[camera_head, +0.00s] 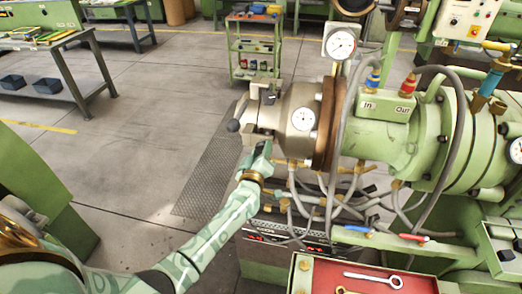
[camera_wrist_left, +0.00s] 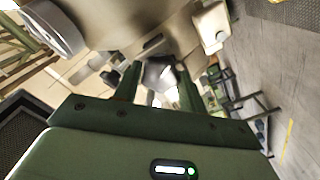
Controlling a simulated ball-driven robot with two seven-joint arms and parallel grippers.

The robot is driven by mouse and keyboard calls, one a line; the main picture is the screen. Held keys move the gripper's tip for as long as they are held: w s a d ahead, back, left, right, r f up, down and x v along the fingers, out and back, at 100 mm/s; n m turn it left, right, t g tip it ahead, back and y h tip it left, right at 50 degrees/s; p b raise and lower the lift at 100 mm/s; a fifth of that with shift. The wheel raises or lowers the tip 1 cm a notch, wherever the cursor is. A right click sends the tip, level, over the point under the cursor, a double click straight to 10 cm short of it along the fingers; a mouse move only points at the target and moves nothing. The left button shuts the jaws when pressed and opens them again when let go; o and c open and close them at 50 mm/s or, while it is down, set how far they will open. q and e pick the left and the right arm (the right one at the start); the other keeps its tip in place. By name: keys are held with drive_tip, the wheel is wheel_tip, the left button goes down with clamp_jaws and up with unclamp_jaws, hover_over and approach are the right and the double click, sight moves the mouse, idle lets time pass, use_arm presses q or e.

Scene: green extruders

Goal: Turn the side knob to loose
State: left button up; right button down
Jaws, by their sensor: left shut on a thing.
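My left gripper (camera_head: 262,155) is at the near side of the extruder's metal head (camera_head: 283,118), with its arm coming up from the bottom left. In the left wrist view, its two dark green fingers (camera_wrist_left: 158,80) are shut on a small grey knob (camera_wrist_left: 160,69) on the side of the head. In the head view the gripper hides this knob. The knob's loose or tight marking cannot be read. My right gripper is not in view.
A dark ball-ended handle (camera_head: 233,125) sticks out at the head's left. Grey hoses (camera_head: 340,140) and a red tray (camera_head: 350,276) with wrenches lie to the right.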

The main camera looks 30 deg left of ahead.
use_arm(q)
drive_tip(key=n+b, duration=0.1)
drive_tip(key=n, duration=1.7)
drive_tip(key=shift+f, duration=0.2)
drive_tip(key=shift+n, duration=0.3)
drive_tip(key=o, duration=1)
drive_tip(key=shift+s, duration=0.15)
drive_tip(key=v, duration=1.6)
